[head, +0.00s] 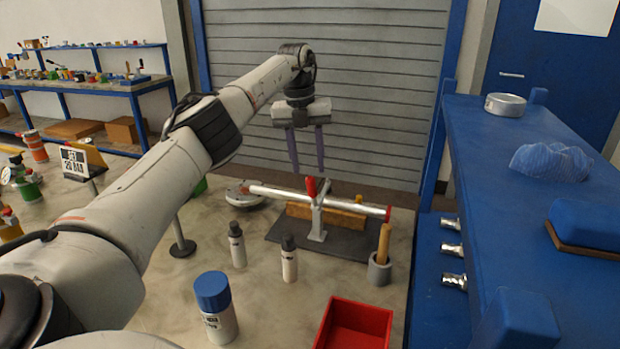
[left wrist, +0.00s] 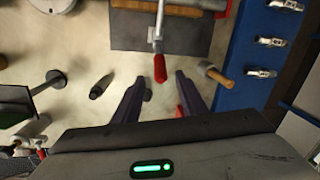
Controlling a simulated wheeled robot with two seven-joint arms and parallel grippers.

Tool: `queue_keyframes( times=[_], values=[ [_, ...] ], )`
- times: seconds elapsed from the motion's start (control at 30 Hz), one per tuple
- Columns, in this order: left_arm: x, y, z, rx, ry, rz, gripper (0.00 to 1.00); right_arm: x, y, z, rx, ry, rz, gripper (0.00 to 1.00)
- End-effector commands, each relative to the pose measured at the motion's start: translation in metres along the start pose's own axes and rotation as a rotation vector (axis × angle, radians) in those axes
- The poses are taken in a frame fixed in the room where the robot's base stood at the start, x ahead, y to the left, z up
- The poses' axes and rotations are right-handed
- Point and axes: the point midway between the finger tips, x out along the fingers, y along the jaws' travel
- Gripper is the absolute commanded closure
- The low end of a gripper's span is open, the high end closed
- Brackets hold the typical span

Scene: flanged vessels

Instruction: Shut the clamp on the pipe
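The silver pipe (head: 275,194) with a red end lies across a dark base plate (head: 340,245). The clamp (head: 317,222) stands at the pipe's middle. Its red handle (head: 310,187) points up in the head view; whether its jaw bears on the pipe I cannot tell. My left gripper (head: 307,168) is above the handle, fingers pointing down and apart. In the left wrist view the red handle (left wrist: 160,68) shows between the open fingertips of my left gripper (left wrist: 159,79), and nothing is visibly gripped. My right gripper is out of view.
Two small bottles (head: 237,245) and a blue-capped can (head: 217,308) stand in front. A grey cup with a wooden handle (head: 380,270) is right of the plate. A red tray (head: 355,325) is nearest. A blue shelf unit (head: 480,180) bounds the right side.

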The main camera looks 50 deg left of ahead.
Motion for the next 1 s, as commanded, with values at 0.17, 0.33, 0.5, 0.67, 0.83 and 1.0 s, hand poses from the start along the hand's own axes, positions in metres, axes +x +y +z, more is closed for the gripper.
queue_keyframes(
  times=[0.17,0.33,0.5,0.67,0.83,1.0],
  values=[
    [-0.025,-0.001,0.0,-0.001,-0.002,-0.001,0.62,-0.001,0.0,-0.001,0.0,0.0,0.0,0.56],
    [-0.032,0.0,0.0,0.001,0.0,0.002,0.62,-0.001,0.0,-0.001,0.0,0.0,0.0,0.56],
    [-0.033,0.0,0.0,0.001,0.0,0.001,0.62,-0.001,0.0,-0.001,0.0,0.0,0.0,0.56],
    [-0.029,-0.001,-0.001,0.003,-0.001,0.002,0.82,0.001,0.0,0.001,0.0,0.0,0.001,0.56],
    [-0.008,-0.007,-0.006,0.019,-0.021,0.013,1.0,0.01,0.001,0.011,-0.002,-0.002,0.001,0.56],
    [0.008,-0.014,-0.019,0.025,-0.08,0.022,1.0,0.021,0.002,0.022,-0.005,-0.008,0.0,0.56]
  ],
)
